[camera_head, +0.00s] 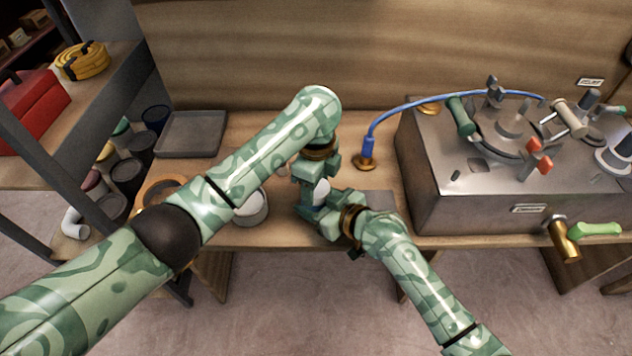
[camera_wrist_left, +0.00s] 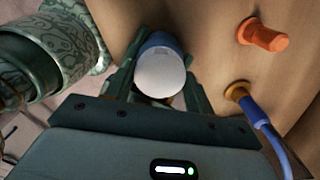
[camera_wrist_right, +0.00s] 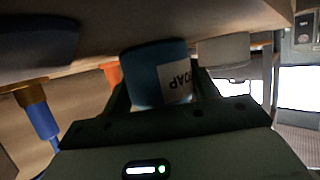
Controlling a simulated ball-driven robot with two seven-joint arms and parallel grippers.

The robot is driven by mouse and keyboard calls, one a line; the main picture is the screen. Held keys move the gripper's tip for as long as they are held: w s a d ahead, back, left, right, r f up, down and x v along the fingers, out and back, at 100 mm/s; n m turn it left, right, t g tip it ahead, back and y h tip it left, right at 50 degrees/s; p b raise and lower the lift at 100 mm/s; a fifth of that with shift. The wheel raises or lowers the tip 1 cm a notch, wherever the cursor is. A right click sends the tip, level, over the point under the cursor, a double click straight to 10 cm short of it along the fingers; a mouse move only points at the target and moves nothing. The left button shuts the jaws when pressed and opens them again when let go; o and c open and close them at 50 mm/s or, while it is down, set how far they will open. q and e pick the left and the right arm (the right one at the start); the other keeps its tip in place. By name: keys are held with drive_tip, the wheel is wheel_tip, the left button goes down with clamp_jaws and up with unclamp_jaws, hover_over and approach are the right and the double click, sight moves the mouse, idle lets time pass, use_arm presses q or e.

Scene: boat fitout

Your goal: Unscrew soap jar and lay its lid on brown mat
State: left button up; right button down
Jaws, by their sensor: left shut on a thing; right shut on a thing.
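The soap jar is blue with a white label lettered SOAP; it shows in the right wrist view (camera_wrist_right: 160,75) between the fingers of my right gripper (camera_wrist_right: 165,92). In the left wrist view its round white face (camera_wrist_left: 160,75), apparently the lid, sits between the fingers of my left gripper (camera_wrist_left: 158,85). In the head view the left gripper (camera_head: 318,178) comes down from above and the right gripper (camera_head: 325,210) is just below it, both shut on the jar, which is mostly hidden. A flat grey-brown patch (camera_head: 380,198) lies right of them, possibly the mat.
A white round container (camera_head: 253,208) stands left on the bench. A grey tray (camera_head: 190,135) lies behind. A blue cable (camera_head: 368,145) runs to the metal unit (camera_head: 500,195) at right. An orange knob (camera_wrist_left: 262,35) shows in the left wrist view.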

use_arm(q)
drive_tip(key=n, duration=0.3)
drive_tip(key=o, duration=1.1)
drive_tip(key=shift+c, duration=0.2)
drive_tip(key=shift+r, duration=0.15)
